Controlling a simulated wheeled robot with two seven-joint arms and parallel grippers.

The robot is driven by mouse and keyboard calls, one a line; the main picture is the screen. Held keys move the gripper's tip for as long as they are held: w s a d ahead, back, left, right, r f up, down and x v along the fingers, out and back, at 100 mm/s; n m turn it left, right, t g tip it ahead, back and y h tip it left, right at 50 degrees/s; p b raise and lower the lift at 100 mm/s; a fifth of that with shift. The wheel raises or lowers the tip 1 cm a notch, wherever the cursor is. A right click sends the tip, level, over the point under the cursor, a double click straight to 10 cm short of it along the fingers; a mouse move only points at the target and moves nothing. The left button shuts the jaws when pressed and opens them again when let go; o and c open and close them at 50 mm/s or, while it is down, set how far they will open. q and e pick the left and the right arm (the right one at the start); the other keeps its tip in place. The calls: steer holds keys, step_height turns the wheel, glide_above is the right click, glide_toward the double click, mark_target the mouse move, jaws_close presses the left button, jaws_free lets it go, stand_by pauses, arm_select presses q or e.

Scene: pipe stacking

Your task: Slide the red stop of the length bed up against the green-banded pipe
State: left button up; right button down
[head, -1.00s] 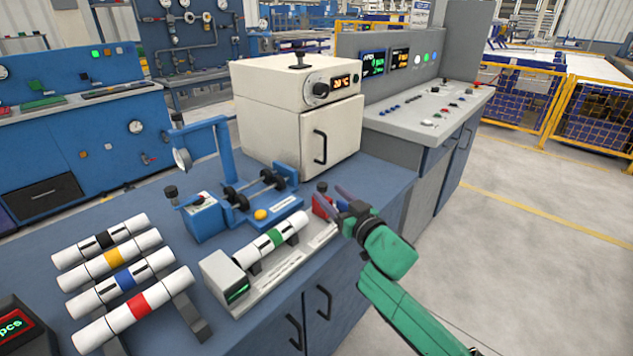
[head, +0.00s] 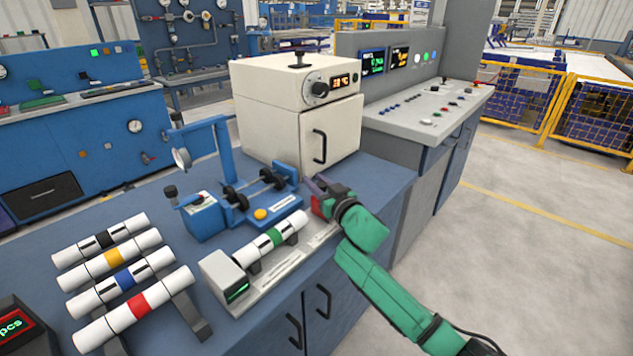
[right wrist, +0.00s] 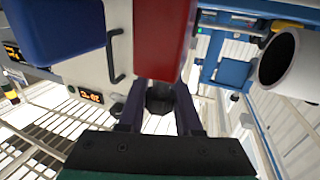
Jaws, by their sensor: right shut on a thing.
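The length bed (head: 268,296) lies along the bench's front edge, with a grey display block (head: 222,274) at its near end. The green-banded pipe (head: 290,225) lies on it, its near end by the block. The red stop (head: 317,207) stands at the bed's far end. A gap shows between it and the pipe's far end. My right gripper (head: 318,186) is shut on the stop's dark knob, partly hiding the stop. In the right wrist view the red stop (right wrist: 161,40) fills the top middle, with the pipe's open end (right wrist: 281,58) apart at right. My left gripper is not in view.
A rack (head: 190,310) at left holds several pipes with black, yellow, blue and red bands. A blue roller fixture (head: 262,205) stands just behind the bed. A cream oven (head: 300,115) stands behind that. The bench is bare to the right of the oven's front.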

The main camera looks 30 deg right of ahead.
steer(key=s+a, duration=0.1)
steer(key=a, duration=0.3)
steer(key=s+a, duration=0.1)
steer(key=a, duration=0.1)
steer(key=shift+s+a+p, duration=0.3)
steer(key=shift+a+f, duration=0.1)
steer(key=shift+a, duration=0.15)
steer(key=shift+f, duration=0.2)
steer(key=c, duration=0.9)
jaws_free()
steer(key=o, duration=0.3)
steer(key=shift+s+a+r, duration=0.1)
steer(key=shift+s+a, duration=0.05)
steer(key=shift+a+r, duration=0.15)
steer(key=shift+a, duration=0.05)
steer(key=shift+d, duration=0.1)
steer(key=shift+d+r, duration=0.1)
